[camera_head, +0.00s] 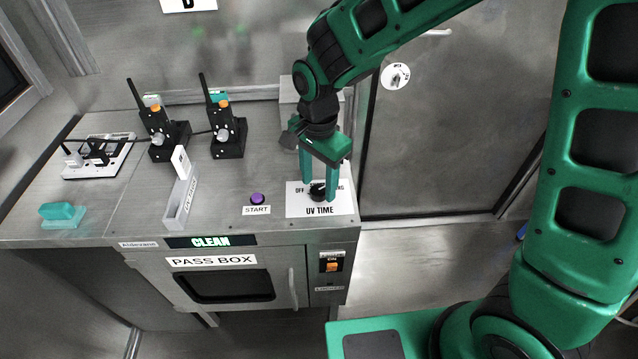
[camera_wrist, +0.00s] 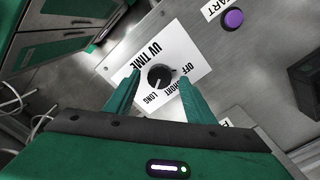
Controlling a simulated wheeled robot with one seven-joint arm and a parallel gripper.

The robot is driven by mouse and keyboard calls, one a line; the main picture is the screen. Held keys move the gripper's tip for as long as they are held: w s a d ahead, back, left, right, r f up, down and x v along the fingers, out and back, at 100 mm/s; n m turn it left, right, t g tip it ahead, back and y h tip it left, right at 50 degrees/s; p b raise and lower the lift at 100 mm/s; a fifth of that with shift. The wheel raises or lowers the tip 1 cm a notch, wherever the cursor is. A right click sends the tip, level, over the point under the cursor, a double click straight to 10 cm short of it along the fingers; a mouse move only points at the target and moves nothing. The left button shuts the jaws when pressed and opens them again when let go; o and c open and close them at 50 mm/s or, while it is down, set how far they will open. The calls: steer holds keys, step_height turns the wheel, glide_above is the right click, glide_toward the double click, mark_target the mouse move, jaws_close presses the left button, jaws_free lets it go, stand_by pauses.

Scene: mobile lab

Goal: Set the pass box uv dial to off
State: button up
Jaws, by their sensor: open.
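The uv dial is a round black knob (camera_head: 317,191) on the white UV TIME plate (camera_head: 300,208), on top of the pass box near its front right corner. The dial also shows in the wrist view (camera_wrist: 160,77), where its pale mark appears to point towards LONG, away from OFF. My gripper (camera_head: 319,187) is open over the plate, with green fingers pointing down. In the wrist view its fingertips (camera_wrist: 160,80) stand on either side of the dial, with gaps to both. I cannot tell whether they touch the plate. The fingers partly hide the plate's printed words in the head view.
A purple START button (camera_head: 257,199) is left of the plate. A narrow grey tray (camera_head: 180,203), two black radios (camera_head: 228,134) and a teal block (camera_head: 62,212) stand further left. An orange switch (camera_head: 333,266) is on the front. A grey door (camera_head: 450,130) stands behind right.

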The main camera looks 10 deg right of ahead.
steer(key=shift+f, duration=0.75)
steer(key=shift+c, duration=0.5)
steer(key=c, duration=1)
steer(key=shift+o, duration=0.2)
